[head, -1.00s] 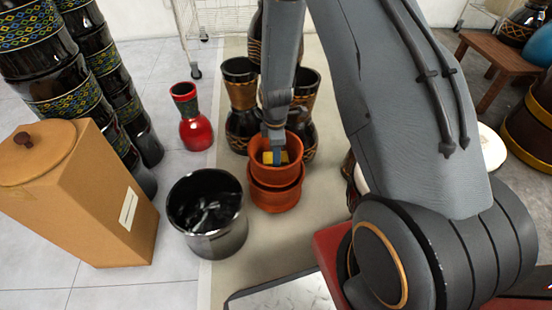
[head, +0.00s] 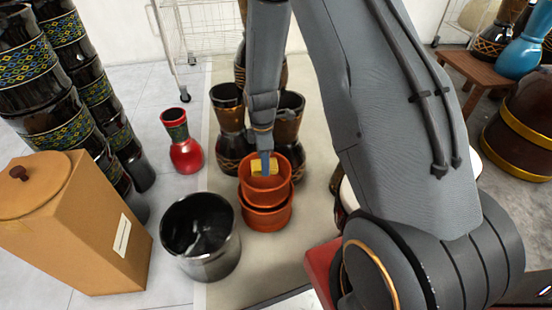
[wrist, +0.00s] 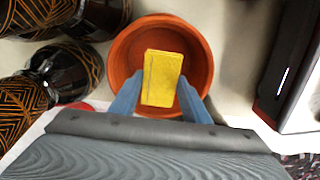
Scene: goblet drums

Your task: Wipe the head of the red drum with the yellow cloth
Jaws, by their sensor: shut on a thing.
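My gripper (head: 266,170) is shut on the yellow cloth (wrist: 162,72), a flat folded block between the blue fingers. The cloth is over or inside the mouth of the upper orange pot (wrist: 206,48); I cannot tell how deep. In the head view a bit of the cloth (head: 257,166) shows beside the finger. A red goblet-shaped drum (head: 186,156) stands upright on the floor to the left, apart from the gripper. Its narrow dark-green neck points up. Whether a head covers its top is unclear.
Dark goblet drums (head: 229,118) stand close behind the stacked orange pots (head: 266,220). A black metal bin (head: 212,262) is at front left, beside a tan box (head: 85,240). Tall patterned drums (head: 45,105) line the left. Floor around the red drum is partly clear.

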